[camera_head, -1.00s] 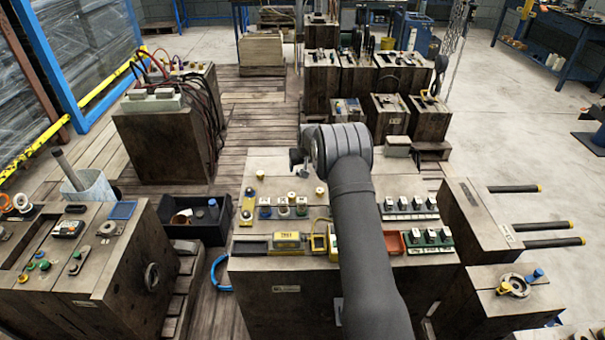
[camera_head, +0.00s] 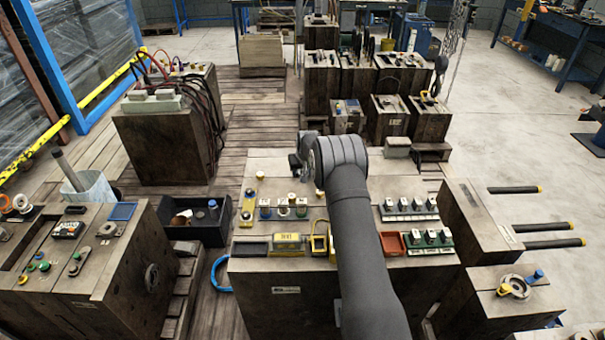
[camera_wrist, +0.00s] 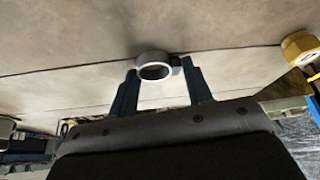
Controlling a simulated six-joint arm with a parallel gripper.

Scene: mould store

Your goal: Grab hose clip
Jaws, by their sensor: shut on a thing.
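The hose clip (camera_wrist: 154,66), a pale metal ring with a small block at its right side, is between the two blue fingers of my gripper (camera_wrist: 160,80) in the wrist view. My gripper is shut on it. The clip appears close to the pale brown block top, but I cannot tell whether it touches it. In the head view my gripper (camera_head: 297,162) shows only as a small dark shape at the left of my wrist, over the back part of the central block. The clip cannot be made out there.
The central block top (camera_head: 270,190) carries several small fittings, a yellow box (camera_head: 288,243), a red tray (camera_head: 391,244) and green-based switch rows (camera_head: 410,208). A black bin (camera_head: 195,222) stands left of it. A yellow fitting (camera_wrist: 300,45) is at the right in the wrist view.

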